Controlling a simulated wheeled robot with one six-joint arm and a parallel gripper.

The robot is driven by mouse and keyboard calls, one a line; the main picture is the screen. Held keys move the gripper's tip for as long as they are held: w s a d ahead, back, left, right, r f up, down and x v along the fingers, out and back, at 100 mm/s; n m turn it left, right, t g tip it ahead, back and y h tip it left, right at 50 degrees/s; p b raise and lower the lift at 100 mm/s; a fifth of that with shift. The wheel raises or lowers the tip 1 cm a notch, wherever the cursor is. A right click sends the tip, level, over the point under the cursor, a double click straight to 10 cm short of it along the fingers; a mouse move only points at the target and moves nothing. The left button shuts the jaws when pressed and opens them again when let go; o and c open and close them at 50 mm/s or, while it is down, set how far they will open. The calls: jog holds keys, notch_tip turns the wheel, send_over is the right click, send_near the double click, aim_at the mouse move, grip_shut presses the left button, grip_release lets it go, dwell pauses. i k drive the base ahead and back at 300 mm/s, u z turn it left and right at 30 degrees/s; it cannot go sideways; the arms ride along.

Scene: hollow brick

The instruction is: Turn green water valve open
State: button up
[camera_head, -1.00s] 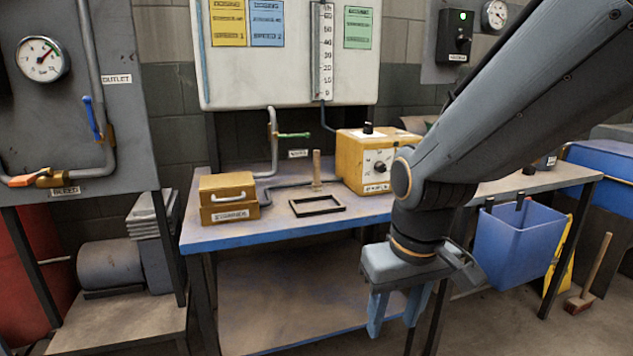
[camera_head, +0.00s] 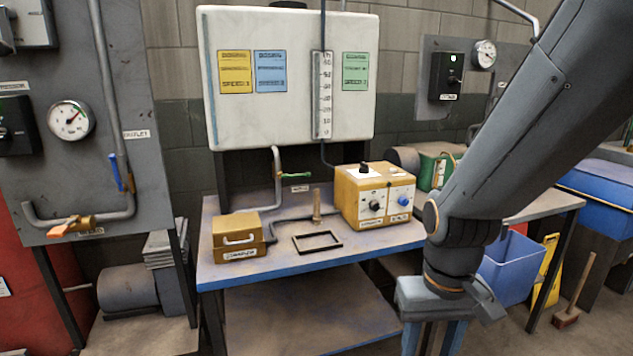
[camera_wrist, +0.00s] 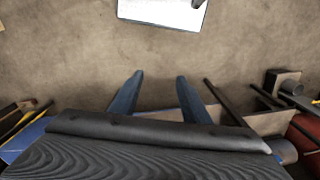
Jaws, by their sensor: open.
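The green valve handle (camera_head: 297,175) sits on a grey pipe (camera_head: 278,178) that rises above the back of the blue-edged bench, left of the yellow control box. The handle lies about level, pointing right from the pipe. A small label is just below it. My gripper (camera_head: 432,340) hangs at the lower right, in front of the bench and well apart from the valve. In the wrist view my gripper (camera_wrist: 154,92) points down with its two blue-grey fingers spread and nothing between them. The valve does not show in the wrist view.
The bench (camera_head: 240,277) holds a yellow case (camera_head: 238,238), a black frame (camera_head: 317,241), an upright wooden piece (camera_head: 316,207) and the yellow control box (camera_head: 376,200). A white panel (camera_head: 290,120) stands behind. Blue and orange valves are on the left panel. A blue bin (camera_head: 510,268) stands right.

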aim_at(296, 176)
jog(key=z, duration=0.05)
jog(key=k, duration=1.1)
jog(key=u, duration=1.2)
jog(key=i, duration=1.25)
jog(key=z, duration=0.7)
jog(key=i, duration=0.45)
jog(key=z, duration=0.45)
